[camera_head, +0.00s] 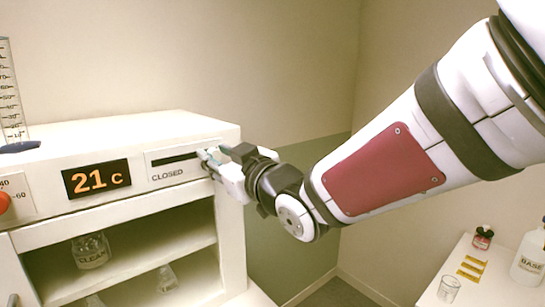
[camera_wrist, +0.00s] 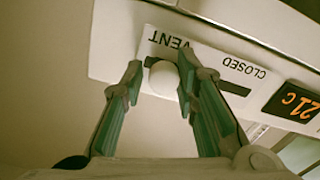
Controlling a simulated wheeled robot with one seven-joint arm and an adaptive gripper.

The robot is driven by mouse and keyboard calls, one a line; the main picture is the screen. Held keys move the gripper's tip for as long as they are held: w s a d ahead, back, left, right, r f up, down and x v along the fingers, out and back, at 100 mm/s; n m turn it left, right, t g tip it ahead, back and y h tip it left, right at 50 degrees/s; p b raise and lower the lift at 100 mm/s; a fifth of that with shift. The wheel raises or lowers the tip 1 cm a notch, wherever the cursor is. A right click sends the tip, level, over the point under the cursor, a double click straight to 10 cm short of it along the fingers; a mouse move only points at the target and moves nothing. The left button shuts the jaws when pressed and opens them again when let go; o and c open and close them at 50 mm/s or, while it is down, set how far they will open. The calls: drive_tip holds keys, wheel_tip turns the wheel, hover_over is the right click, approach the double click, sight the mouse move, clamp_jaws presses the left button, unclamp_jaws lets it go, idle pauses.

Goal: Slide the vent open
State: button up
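The vent panel (camera_head: 166,171) is a white plate on the front of a white cabinet, with a dark slot and the word CLOSED below it. In the wrist view the vent panel (camera_wrist: 225,72) shows upside down, with VENT and CLOSED printed on it. A round white knob (camera_wrist: 163,79) sits at one end of the slot. My gripper (camera_head: 209,154) is at the panel's right end in the head view. In the wrist view my gripper (camera_wrist: 160,68) is open, with one green-grey finger on each side of the knob. I cannot tell whether either finger touches it.
An orange 21 C display (camera_head: 97,179) is left of the vent. A red knob (camera_head: 4,203) sits further left. Open shelves below hold a glass jar (camera_head: 91,251). A side table (camera_head: 421,297) at lower right carries bottles and a beaker. The wall behind is clear.

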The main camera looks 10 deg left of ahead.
drive_tip(key=shift+o, duration=0.6)
drive_tip(key=shift+w, duration=0.1)
drive_tip(key=v, duration=1.2)
drive_tip(key=shift+d, duration=0.1)
